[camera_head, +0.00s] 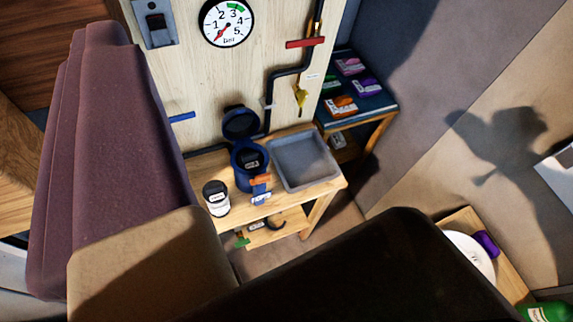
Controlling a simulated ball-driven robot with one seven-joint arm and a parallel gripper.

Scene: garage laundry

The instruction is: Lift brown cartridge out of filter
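The filter is a blue round housing (241,178) on a small wooden bench, with its dark blue lid (241,123) swung up behind it. A dark cartridge with a small white label (252,159) sits inside the housing; only its top shows and its brown colour is hard to make out. A white cartridge with a black top (217,201) stands upright on the bench, left of the housing and apart from it. Large purple, tan and dark parts of my own body fill the left and bottom. No gripper fingers can be made out.
An empty grey tray (327,178) lies right of the filter. An orange handle (260,180) is at the housing's front. Black pipes with a red handle (305,42) and a gauge (226,22) are on the wall behind. A side table (375,106) holds several small packs.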

